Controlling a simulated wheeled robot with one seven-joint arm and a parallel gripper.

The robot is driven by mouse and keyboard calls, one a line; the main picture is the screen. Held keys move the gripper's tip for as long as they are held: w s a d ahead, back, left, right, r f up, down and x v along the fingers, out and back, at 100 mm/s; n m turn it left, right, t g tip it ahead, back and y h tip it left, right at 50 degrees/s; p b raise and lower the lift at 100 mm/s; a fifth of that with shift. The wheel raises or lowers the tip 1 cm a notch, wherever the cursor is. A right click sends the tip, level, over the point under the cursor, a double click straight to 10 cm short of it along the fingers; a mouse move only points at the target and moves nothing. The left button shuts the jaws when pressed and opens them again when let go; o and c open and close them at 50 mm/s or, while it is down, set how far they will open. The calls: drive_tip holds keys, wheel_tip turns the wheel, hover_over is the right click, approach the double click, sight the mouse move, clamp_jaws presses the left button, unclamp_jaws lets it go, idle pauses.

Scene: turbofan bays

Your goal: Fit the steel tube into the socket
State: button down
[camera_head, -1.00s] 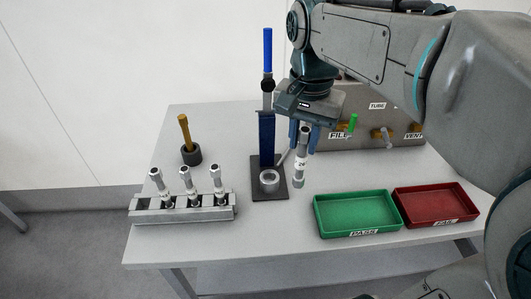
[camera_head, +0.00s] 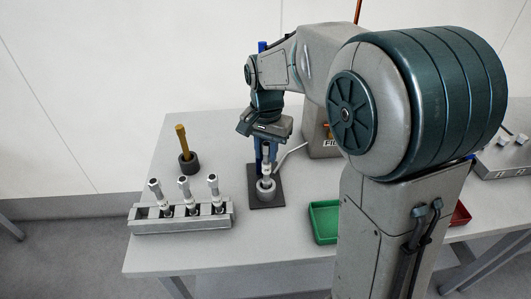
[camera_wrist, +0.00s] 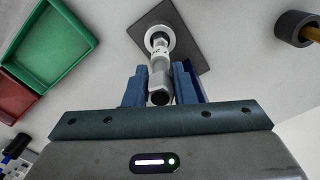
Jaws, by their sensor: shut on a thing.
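The steel tube (camera_head: 266,160) is held upright in my gripper (camera_head: 263,150), which is shut on it. The tube also shows in the wrist view (camera_wrist: 159,78), between the blue fingers (camera_wrist: 161,88). Its lower end is at the round socket (camera_head: 264,190) on a dark square base plate (camera_head: 269,203). In the wrist view the socket ring (camera_wrist: 159,39) surrounds the tube's far end. How deep the tube sits cannot be told. The blue column behind the socket is mostly hidden by my arm.
A metal rack (camera_head: 181,221) with several similar tubes stands at the left. A dark cup with a brown-yellow rod (camera_head: 188,157) stands behind it. The green tray (camera_head: 323,222) and red tray (camera_wrist: 13,103) are partly hidden by my arm in the head view.

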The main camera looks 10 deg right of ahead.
drive_tip(key=shift+f, duration=0.8)
drive_tip(key=shift+f, duration=0.2)
drive_tip(key=c, duration=1.2)
unclamp_jaws()
drive_tip(key=shift+r, duration=0.1)
